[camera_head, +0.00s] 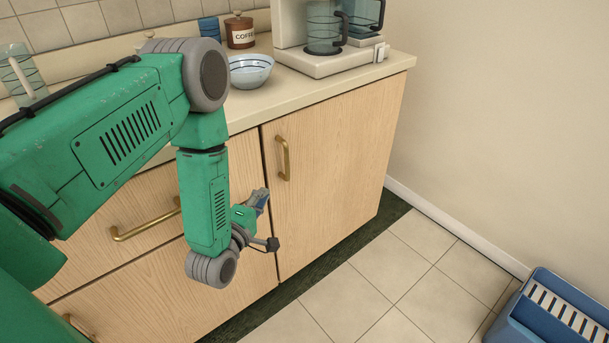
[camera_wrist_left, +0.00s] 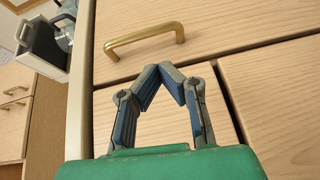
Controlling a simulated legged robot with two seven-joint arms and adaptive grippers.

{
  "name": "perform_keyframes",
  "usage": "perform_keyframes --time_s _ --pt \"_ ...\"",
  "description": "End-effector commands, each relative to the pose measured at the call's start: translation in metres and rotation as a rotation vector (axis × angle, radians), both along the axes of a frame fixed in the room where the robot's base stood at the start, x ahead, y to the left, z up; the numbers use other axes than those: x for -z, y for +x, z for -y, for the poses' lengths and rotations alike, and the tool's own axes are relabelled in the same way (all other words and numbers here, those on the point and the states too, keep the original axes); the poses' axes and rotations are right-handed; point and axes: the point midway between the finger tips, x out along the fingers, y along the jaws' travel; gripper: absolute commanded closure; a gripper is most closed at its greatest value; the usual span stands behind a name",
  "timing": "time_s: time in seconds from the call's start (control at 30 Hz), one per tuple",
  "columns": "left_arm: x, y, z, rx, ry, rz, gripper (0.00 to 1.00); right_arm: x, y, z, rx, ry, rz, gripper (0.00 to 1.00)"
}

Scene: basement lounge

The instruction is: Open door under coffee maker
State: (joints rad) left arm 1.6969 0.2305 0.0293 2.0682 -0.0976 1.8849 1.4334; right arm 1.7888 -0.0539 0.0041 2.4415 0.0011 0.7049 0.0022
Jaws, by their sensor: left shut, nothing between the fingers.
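The coffee maker (camera_head: 308,62) stands on the counter at the back right in the head view. The light wood door (camera_head: 335,180) below it is closed. Its brass handle (camera_head: 283,160) is upright near the door's left edge. My left gripper (camera_head: 263,198) is low in front of the cabinet, near the door's left edge and below the handle. In the left wrist view the fingertips (camera_wrist_left: 172,70) meet, with nothing between them. The handle (camera_wrist_left: 145,38) shows beyond them, apart from the fingers. My right gripper is not in view.
Drawers with a brass handle (camera_head: 146,224) lie left of the door, partly behind my left arm. A bowl (camera_head: 250,70) and a coffee canister (camera_head: 239,32) stand on the counter. A blue crate (camera_head: 545,325) is on the floor at right. The tiled floor (camera_head: 385,270) before the door is clear.

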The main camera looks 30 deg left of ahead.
Motion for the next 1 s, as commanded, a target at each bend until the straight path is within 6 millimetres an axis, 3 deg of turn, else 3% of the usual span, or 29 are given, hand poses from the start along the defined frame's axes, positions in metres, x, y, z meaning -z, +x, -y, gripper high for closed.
perform_keyframes --time_s 0.17,0.5,0.7,1.0 --pt "-0.008 0.011 -0.009 -0.013 -0.052 0.066 1.0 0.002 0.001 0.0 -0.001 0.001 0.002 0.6" --pt "-0.01 0.069 -0.013 -0.012 -0.045 0.066 1.0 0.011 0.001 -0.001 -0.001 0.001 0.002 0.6" --pt "-0.01 0.094 -0.016 -0.011 -0.045 0.063 1.0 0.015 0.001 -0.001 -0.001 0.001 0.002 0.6" --pt "-0.009 0.101 -0.019 -0.013 -0.048 0.06 1.0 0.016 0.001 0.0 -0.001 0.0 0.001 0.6"
